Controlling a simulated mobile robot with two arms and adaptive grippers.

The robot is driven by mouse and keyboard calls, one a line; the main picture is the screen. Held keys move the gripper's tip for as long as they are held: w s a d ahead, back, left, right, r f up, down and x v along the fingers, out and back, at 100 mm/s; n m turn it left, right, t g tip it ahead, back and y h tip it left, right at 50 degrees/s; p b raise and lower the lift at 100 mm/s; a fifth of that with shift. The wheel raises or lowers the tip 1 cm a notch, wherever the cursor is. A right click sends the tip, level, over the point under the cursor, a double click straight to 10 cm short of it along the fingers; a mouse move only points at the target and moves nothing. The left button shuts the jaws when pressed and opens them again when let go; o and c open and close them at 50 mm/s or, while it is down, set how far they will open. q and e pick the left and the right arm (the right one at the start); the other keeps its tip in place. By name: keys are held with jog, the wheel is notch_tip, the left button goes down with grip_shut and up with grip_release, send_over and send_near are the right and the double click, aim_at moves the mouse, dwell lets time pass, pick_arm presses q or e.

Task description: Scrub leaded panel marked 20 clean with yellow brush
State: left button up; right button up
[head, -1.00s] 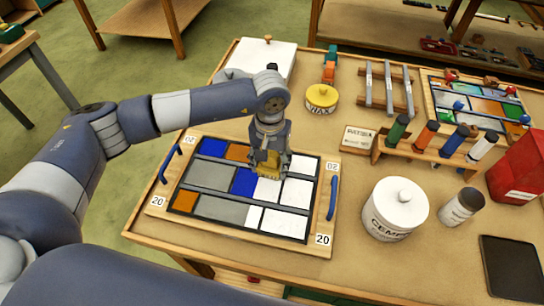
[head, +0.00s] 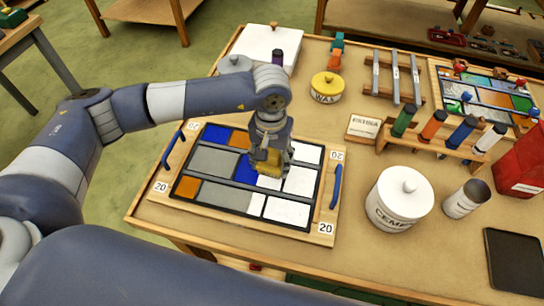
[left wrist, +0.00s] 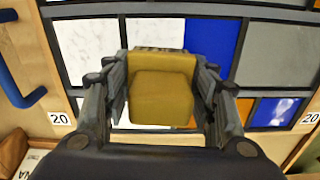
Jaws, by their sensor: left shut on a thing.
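The leaded panel (head: 222,191) marked 20 lies flat in a wooden frame near the table's front edge, with blue, orange, grey and white panes between dark strips. A blue handle (head: 335,187) sits on each side of the frame. My left gripper (head: 268,160) is over the middle of the panel, shut on the yellow brush (head: 265,167). In the left wrist view the yellow brush (left wrist: 162,92) sits between both fingers, above white and blue panes. The bristles are hidden, so I cannot tell whether they touch the glass. My right gripper is not in view.
A white cement tin (head: 398,205), a grey-lidded jar (head: 466,199) and a black tablet (head: 515,262) stand right of the panel. Behind are a yellow wax tin (head: 326,88), a rack of coloured bottles (head: 450,148) and a second coloured panel (head: 480,96).

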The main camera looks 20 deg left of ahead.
aim_at(262, 200)
pick_arm(q)
jog(key=shift+s, duration=0.1)
jog(key=shift+s+f+b, duration=0.1)
jog(key=shift+s+b, duration=0.3)
jog(key=shift+s, duration=1.05)
jog(key=shift+s+b, duration=0.75)
jog(key=shift+s, duration=0.75)
jog(key=shift+s+b, duration=0.75)
jog(key=shift+s, duration=0.75)
